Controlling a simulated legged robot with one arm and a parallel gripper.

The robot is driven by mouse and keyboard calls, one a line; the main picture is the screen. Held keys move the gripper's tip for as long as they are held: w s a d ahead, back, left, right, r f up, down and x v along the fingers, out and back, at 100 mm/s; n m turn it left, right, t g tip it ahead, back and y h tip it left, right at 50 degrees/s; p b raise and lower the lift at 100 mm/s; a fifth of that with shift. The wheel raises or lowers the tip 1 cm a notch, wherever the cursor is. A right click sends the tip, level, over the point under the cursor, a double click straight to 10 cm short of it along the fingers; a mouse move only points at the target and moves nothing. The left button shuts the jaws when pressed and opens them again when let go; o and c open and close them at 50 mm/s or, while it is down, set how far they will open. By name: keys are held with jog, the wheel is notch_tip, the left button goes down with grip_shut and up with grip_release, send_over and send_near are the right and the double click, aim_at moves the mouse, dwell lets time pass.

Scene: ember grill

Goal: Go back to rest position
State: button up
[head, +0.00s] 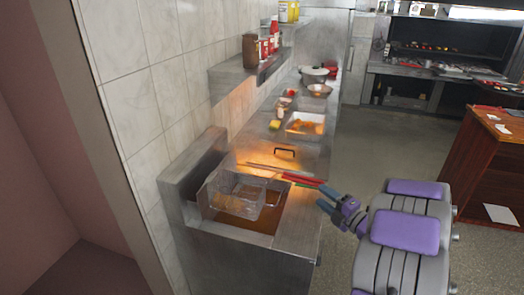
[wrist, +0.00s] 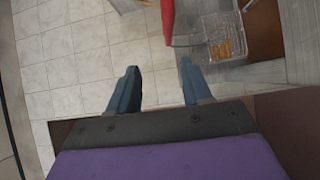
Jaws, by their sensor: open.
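My gripper (head: 328,200) is at the right front edge of the metal counter in the head view, apart from the things on it. In the wrist view my gripper (wrist: 157,88) shows two blue fingers spread apart with nothing between them. A wire fryer basket (head: 237,196) with golden food in it sits at the fryer well on the counter, and it also shows at the top of the wrist view (wrist: 222,38).
A tray of food (head: 305,124), bowls and bottles stand farther along the counter. A wall shelf (head: 250,72) holds jars. A wooden table (head: 485,160) is at the right. Open floor (head: 385,150) lies between the counter and that table.

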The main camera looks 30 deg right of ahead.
jog(key=w+a+r+m+g+h, duration=0.3)
jog(key=w+r+m+g+h, duration=0.1)
jog(key=m+g+h, duration=0.5)
jog(key=s+a+m+g+y, duration=0.25)
jog(key=s+a+m, duration=0.25)
jog(key=a, duration=0.3)
jog(key=s+a+f+m+g+y, duration=0.1)
jog(key=s+a+m+g+y, duration=0.3)
jog(key=s+a, duration=2)
jog(key=a+g+y, duration=0.1)
jog(key=a+g, duration=0.2)
jog(key=g, duration=0.1)
jog(key=shift+s+m, duration=0.2)
jog(key=shift+m, duration=0.2)
